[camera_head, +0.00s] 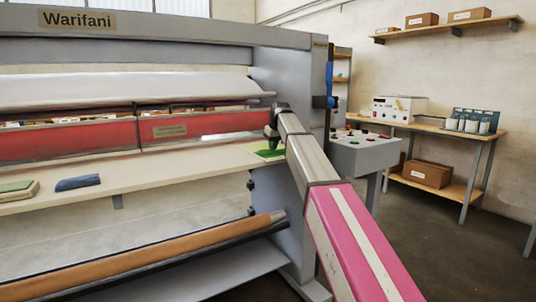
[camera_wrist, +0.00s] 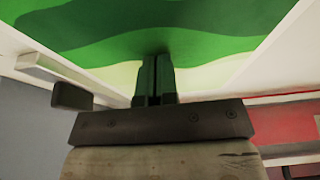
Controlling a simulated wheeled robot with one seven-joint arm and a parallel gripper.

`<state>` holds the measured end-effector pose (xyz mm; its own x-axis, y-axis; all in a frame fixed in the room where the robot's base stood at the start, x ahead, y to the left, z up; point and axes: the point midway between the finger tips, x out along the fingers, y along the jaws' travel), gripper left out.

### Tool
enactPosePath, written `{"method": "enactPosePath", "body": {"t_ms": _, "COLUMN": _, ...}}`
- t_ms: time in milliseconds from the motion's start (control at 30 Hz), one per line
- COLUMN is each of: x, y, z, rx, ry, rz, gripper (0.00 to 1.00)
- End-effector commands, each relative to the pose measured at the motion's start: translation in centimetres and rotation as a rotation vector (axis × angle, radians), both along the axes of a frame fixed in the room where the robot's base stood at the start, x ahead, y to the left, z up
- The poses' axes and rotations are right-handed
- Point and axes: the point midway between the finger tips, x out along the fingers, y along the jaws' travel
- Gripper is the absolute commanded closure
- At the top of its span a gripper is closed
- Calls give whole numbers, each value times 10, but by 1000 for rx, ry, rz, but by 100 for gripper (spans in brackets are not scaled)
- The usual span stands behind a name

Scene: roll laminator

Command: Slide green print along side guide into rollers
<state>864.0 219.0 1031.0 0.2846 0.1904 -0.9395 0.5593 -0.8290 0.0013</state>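The green print (camera_head: 268,152) lies at the right end of the pale feed table (camera_head: 215,160), in front of the red bar of the laminator. In the wrist view the print (camera_wrist: 190,35) shows wavy bands of dark and light green with a pale edge. My gripper (camera_head: 271,136) is over the print. A pale raised bar (camera_wrist: 50,72), probably the side guide, runs along the print's left side in the wrist view. The roller nip is hidden.
A dark block (camera_wrist: 72,97) is close to the left of my fingers. A blue cloth-like item (camera_head: 78,183) and a green-topped pad (camera_head: 18,190) lie on the table's left. A control box (camera_head: 362,152) stands right of my arm. A brown roll (camera_head: 140,260) hangs below.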

Motion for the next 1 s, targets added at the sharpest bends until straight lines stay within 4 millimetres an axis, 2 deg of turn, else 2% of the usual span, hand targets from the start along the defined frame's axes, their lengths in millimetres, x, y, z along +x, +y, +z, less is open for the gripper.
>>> {"method": "enactPosePath", "body": {"t_ms": 133, "x": 8, "y": 4, "z": 0, "rx": 0, "ry": 0, "rz": 0, "gripper": 100}}
{"method": "enactPosePath", "body": {"t_ms": 567, "x": 10, "y": 7, "z": 1, "rx": 1, "ry": 0, "rz": 0, "gripper": 100}}
{"method": "enactPosePath", "body": {"t_ms": 1000, "x": 34, "y": 21, "z": 0, "rx": 1, "ry": 0, "rz": 1, "gripper": 100}}
